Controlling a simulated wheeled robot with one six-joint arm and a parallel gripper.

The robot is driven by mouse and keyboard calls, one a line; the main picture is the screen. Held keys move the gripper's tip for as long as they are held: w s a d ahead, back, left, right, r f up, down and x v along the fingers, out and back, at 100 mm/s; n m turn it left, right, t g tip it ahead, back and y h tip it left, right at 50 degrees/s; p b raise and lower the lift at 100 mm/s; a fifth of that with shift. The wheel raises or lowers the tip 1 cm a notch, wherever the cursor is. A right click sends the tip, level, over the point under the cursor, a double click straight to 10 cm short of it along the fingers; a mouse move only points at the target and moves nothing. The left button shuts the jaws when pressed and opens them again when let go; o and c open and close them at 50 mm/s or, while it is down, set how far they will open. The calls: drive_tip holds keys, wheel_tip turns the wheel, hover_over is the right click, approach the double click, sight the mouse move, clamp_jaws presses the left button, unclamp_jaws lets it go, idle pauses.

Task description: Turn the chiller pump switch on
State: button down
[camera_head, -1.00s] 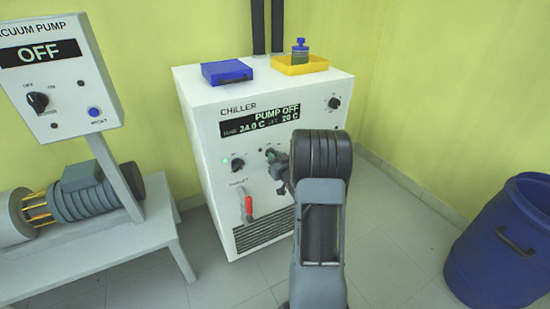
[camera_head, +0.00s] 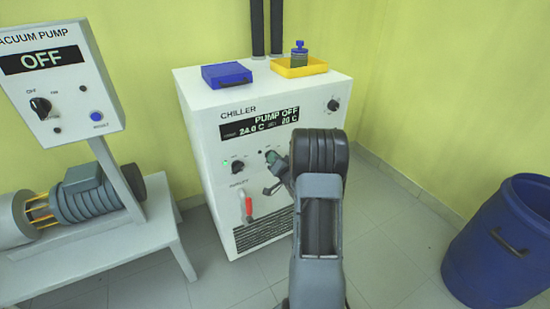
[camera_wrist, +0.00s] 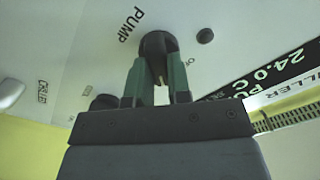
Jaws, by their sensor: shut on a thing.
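The white chiller (camera_head: 210,130) stands against the yellow wall, its display (camera_head: 259,120) reading PUMP OFF, 24.0 C and 20 C. In the wrist view, the black round pump switch (camera_wrist: 155,45) sits beside the word PUMP on the panel. My gripper (camera_wrist: 158,68) has its two green fingers on either side of this switch, shut on it. In the head view my gripper (camera_head: 271,158) is at the chiller front, and my arm partly hides the panel there.
Another black knob (camera_head: 237,167) and a red-handled valve (camera_head: 248,206) are on the chiller front to the left. A vacuum pump panel (camera_head: 66,105) stands further left. A blue barrel (camera_head: 490,260) stands at the right. A blue box (camera_head: 227,74) and a yellow tray (camera_head: 284,72) are on top.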

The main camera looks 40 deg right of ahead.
drive_tip(key=shift+m+p, duration=0.6)
drive_tip(key=shift+m, duration=1.4)
drive_tip(key=c, duration=1.1)
unclamp_jaws()
drive_tip(key=shift+f, duration=0.1)
drive_tip(key=shift+o, duration=0.2)
drive_tip(key=s+a+p, duration=0.1)
drive_tip(key=s+p, duration=0.1)
drive_tip(key=s, duration=1.1)
drive_tip(key=shift+s+a, duration=0.35)
drive_tip(key=shift+a, duration=0.05)
